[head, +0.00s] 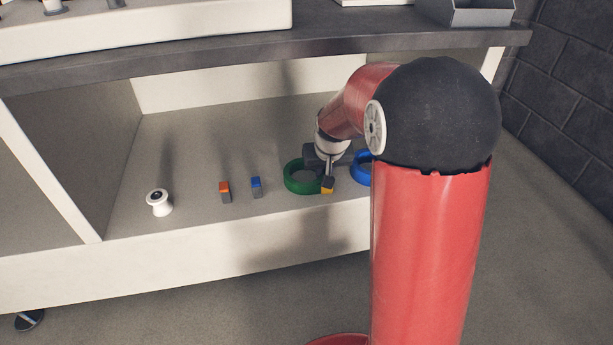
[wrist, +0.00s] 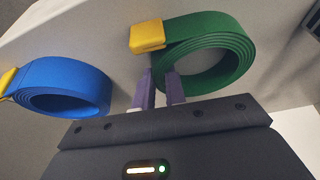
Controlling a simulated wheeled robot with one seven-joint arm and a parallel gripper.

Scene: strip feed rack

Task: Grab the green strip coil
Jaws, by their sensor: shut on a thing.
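The green strip coil (head: 298,188) lies on the shelf of the rack, with a yellow end piece (head: 327,185) at its right side. In the wrist view the green coil (wrist: 205,30) fills the upper right, its yellow end piece (wrist: 148,36) at its upper left. My gripper (wrist: 161,82) is shut on the near edge of the green coil, with one purple finger on each side of its wall. In the head view my gripper (head: 325,158) is over the coil's right part and its fingertips are hard to make out.
A blue strip coil (head: 360,168) lies close to the right, partly hidden by my arm; it also shows in the wrist view (wrist: 62,85). An orange-topped block (head: 225,191), a blue-topped block (head: 256,187) and a white spool (head: 159,202) stand to the left. A counter (head: 220,62) overhangs the shelf.

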